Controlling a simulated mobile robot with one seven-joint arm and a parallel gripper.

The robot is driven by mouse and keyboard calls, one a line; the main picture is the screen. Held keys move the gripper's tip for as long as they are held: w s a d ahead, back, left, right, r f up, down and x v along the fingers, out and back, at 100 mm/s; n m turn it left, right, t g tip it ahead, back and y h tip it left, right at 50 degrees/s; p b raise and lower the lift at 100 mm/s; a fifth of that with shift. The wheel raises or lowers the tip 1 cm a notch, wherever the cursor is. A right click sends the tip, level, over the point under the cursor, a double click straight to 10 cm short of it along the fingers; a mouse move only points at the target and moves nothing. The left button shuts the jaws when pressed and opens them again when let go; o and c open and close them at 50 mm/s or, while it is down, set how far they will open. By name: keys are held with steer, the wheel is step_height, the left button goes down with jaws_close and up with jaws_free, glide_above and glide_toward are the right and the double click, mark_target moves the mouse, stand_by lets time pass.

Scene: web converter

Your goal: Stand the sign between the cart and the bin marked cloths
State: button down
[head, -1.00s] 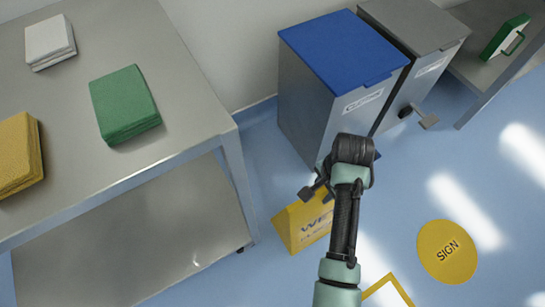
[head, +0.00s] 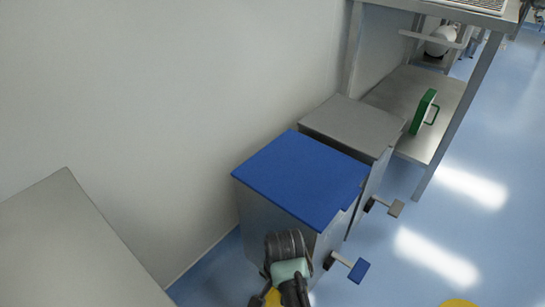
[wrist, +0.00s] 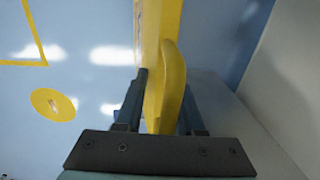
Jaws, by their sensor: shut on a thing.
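My gripper (wrist: 163,88) is shut on the yellow sign (wrist: 166,60), with a finger on each side of its top edge. In the head view only a small yellow part of the sign (head: 273,297) shows at the bottom, mostly hidden by my arm; whether it touches the floor I cannot tell. The steel cart (head: 70,245) is at the lower left, its top partly in view. The blue-lidded bin (head: 300,180) stands right of the cart, against the wall, with my gripper in front of it. A grey-lidded bin (head: 352,130) stands just behind. No bin label is readable now.
Pedals (head: 350,266) stick out from the bins' fronts. A yellow floor circle (wrist: 53,105) and a yellow outlined square (wrist: 40,55) lie on the blue floor. A steel shelf (head: 410,90) holding a green-edged object (head: 424,112) stands beyond the bins. Floor to the right is open.

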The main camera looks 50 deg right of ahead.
step_height(320, 180, down, 8)
steer(key=b, duration=0.4)
steer(key=shift+f, duration=0.15)
steer(key=c, duration=0.5)
jaws_free()
steer(key=r+p, duration=0.2)
steer(key=r, duration=0.2)
steer(key=r+p, duration=0.2)
steer(key=r, duration=0.2)
steer(key=r+p, duration=0.2)
steer(key=r, duration=0.2)
steer(key=shift+s+r, duration=0.1)
steer(key=shift+s, duration=0.2)
